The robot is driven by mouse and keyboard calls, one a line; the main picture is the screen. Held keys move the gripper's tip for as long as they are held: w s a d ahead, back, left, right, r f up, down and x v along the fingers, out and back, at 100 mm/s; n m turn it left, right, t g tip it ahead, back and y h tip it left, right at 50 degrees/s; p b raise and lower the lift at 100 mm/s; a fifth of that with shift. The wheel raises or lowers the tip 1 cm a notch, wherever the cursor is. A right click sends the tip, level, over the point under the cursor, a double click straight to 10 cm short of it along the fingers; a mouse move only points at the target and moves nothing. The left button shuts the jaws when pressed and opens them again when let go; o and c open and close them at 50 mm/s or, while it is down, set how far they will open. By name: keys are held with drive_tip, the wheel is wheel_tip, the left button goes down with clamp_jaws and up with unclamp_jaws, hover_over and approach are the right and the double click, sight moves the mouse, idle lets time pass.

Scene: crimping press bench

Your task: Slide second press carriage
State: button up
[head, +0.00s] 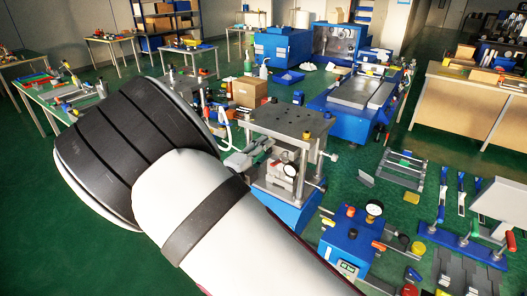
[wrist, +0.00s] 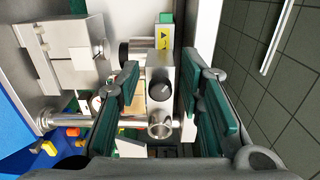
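The press (head: 287,165), a metal frame on a blue base, stands in the middle of the head view, partly behind my arm. In the wrist view my gripper (wrist: 161,80) has its two green-padded fingers apart, one each side of a small silver block with a black knob (wrist: 160,85). Gaps show beside the block; I cannot tell whether either pad touches it. A polished rod (wrist: 75,119) runs from the left towards a round metal end below the knob. A larger silver block (wrist: 75,58) is at left. Which part is the second carriage is unclear. The fingers are not clearly visible in the head view.
A blue gauge box (head: 348,240) stands right of the press, near a yellow cap (head: 418,249) and loose tools. A cardboard box (head: 249,92) and a larger blue machine (head: 352,105) are behind. In the wrist view a pale upright panel (wrist: 207,30) rises close to the right finger.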

clamp_jaws()
drive_tip(key=a, duration=0.1)
drive_tip(key=w+a+b, duration=0.2)
drive_tip(key=a, duration=0.1)
drive_tip(key=shift+w, duration=0.25)
drive_tip(key=o, duration=0.6)
unclamp_jaws()
drive_tip(key=shift+c, duration=0.2)
drive_tip(key=v, duration=1.2)
